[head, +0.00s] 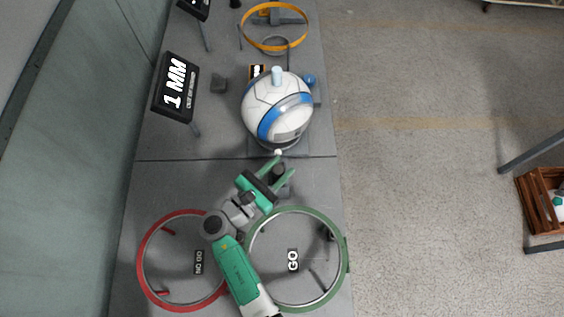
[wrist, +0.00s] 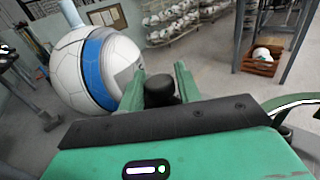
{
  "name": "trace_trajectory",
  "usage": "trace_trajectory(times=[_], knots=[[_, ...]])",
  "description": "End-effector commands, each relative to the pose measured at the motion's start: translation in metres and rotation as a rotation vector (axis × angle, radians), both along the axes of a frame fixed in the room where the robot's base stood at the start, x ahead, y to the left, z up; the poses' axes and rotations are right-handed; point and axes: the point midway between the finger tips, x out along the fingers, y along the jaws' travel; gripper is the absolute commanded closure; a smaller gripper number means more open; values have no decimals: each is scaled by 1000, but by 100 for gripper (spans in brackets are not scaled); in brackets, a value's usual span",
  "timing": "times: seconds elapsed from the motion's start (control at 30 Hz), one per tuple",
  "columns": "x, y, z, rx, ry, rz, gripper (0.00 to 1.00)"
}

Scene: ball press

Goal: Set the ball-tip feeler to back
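A dark upright cylindrical knob (head: 280,172), seemingly the feeler's body, stands on the grey bench in front of the ball. A small pale ball tip (head: 278,152) shows just behind it, close to the ball's lower edge. The white and blue ball (head: 275,110) sits on the bench fixture; it also shows in the wrist view (wrist: 82,70). My green gripper (head: 285,165) is open, its two fingers spread to either side of the knob. The wrist view shows the black knob (wrist: 160,90) between the fingers. I cannot tell if either finger touches it.
A red NO GO ring (head: 141,262) and a green GO ring (head: 346,262) lie below my arm. A 1 MM sign (head: 176,88) stands left of the ball. An orange ring (head: 245,28) is at the far end.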

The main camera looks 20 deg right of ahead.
Motion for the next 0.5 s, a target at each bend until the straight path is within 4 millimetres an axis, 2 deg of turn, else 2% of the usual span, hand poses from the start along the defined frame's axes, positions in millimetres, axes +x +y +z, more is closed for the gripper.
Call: trace_trajectory(times=[0.03,0.07,0.1,0.33,0.5], knots=[[0,0,0,0,0,0,57],[0,0,0,1,0,0,51],[0,0,0,1,0,0,49],[0,1,0,1,2,1,49],[-12,23,0,2,3,4,49]])
